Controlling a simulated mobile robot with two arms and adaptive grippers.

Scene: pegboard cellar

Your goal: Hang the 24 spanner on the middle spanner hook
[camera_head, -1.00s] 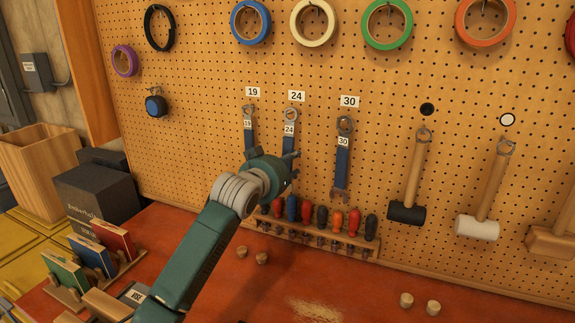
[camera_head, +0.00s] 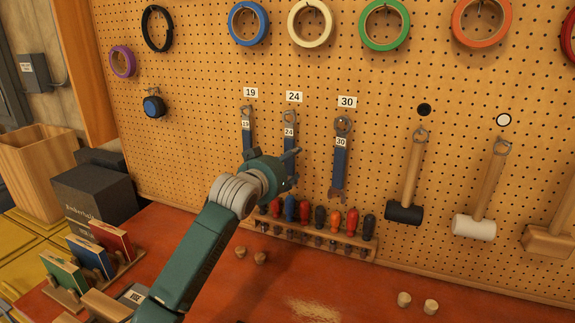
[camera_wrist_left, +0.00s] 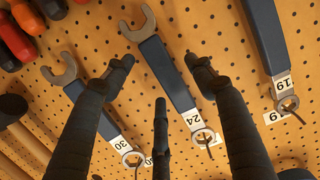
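The 24 spanner (camera_head: 289,130) has a blue handle and hangs by its ring end on the middle spanner hook under the "24" label (camera_head: 294,97). Its lower part is hidden behind my left gripper (camera_head: 291,168) in the head view. In the left wrist view the spanner (camera_wrist_left: 167,72) shows whole, open jaw at the top left and ring on the hook. My left gripper (camera_wrist_left: 160,75) is open, its fingers spread in front of the spanner's handle. I cannot tell whether they touch it. My right gripper is not in view.
The 19 spanner (camera_head: 247,128) and the 30 spanner (camera_head: 340,160) hang close on either side. A screwdriver rack (camera_head: 330,243) sits below. Two mallets, one black-headed (camera_head: 404,213) and one white-headed (camera_head: 474,227), hang at the right. Wooden pegs (camera_head: 260,258) lie on the red bench.

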